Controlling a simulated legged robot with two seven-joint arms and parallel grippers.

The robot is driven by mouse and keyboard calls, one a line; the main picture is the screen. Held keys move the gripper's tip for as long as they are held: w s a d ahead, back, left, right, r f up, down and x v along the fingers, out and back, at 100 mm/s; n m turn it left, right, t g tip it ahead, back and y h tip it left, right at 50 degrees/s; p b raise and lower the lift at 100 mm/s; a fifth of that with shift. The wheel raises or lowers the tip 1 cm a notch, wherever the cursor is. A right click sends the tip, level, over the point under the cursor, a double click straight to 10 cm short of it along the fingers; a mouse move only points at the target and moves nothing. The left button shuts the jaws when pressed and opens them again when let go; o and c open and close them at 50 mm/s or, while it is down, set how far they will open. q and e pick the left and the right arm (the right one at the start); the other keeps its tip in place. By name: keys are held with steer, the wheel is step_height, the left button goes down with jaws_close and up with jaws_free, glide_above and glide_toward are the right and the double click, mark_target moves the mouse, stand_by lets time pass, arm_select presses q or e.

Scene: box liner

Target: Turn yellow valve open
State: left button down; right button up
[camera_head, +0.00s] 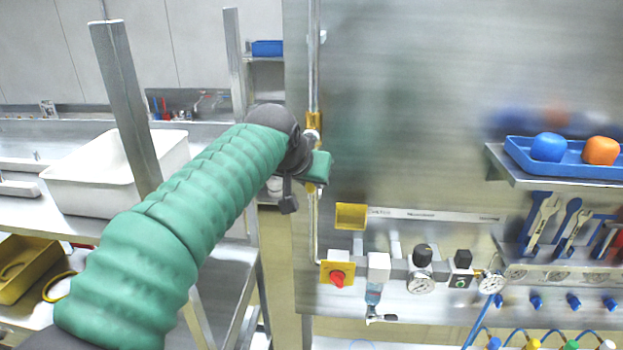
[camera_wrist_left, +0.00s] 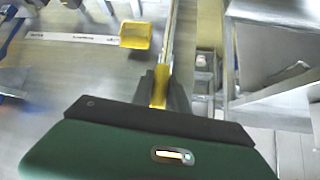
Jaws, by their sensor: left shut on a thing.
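A vertical metal pipe (camera_head: 315,60) runs along the left edge of the steel panel. The yellow valve (camera_head: 314,121) sits on this pipe, with yellow showing above and below my left gripper (camera_head: 305,163). In the left wrist view the yellow valve handle (camera_wrist_left: 160,86) lies between the dark fingers of my left gripper (camera_wrist_left: 161,92), which is shut on it. The handle looks roughly in line with the pipe. My gripper and wrist hide most of the valve body. My right gripper is in neither view.
A shelf with a blue tray (camera_head: 570,173) juts out at right. A white bin (camera_head: 85,181) and metal posts stand at left.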

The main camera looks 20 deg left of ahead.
arm_select(q)
steer(key=shift+s+f, duration=0.1)
steer(key=shift+f, duration=0.35)
steer(key=c, duration=1.6)
jaws_free()
steer(key=shift+o, duration=1.5)
steer(key=shift+w+r, duration=0.15)
steer(key=shift+w, duration=0.1)
steer(key=shift+s+r, duration=0.1)
steer(key=shift+s+r, duration=0.25)
steer(key=b+v, duration=0.3)
steer(key=v, duration=1.2)
steer(key=shift+r, duration=0.3)
steer(key=shift+s+a, duration=0.1)
